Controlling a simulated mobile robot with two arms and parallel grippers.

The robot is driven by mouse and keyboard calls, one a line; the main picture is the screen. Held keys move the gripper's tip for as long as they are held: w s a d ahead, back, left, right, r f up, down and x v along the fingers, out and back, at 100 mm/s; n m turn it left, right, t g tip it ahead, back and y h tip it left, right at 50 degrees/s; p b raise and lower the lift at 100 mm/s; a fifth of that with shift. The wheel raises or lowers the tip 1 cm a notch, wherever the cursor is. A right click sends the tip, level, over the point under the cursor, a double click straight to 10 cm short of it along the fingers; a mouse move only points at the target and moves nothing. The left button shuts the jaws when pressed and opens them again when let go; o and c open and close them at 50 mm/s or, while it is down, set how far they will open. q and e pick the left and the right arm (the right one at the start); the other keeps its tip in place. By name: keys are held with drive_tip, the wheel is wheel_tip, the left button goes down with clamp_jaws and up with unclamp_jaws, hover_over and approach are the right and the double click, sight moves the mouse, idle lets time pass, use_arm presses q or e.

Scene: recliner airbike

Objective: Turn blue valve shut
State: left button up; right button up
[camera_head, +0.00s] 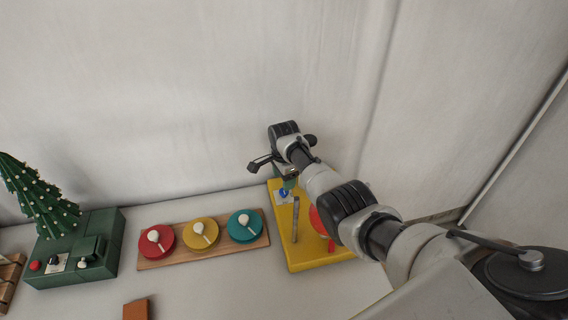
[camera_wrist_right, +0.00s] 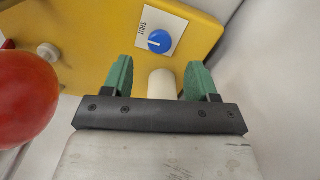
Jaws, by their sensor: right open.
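The blue valve is a small round blue knob (camera_wrist_right: 159,41) on a white label plate on the yellow base (camera_wrist_right: 90,30). Black lettering stands on the plate beside the knob, and a short white mark shows on the knob's face. My left gripper is not in view.
A pale cylinder (camera_wrist_right: 162,84) shows between the fingers. A grey post (camera_head: 296,220) and a red ball (camera_wrist_right: 25,98) stand on or by the yellow base. A wooden board (camera_head: 205,256) with red, yellow and teal discs lies left. The wall is close behind.

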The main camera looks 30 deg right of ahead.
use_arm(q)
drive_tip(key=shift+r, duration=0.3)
use_arm(e)
drive_tip(key=shift+r, duration=2.35)
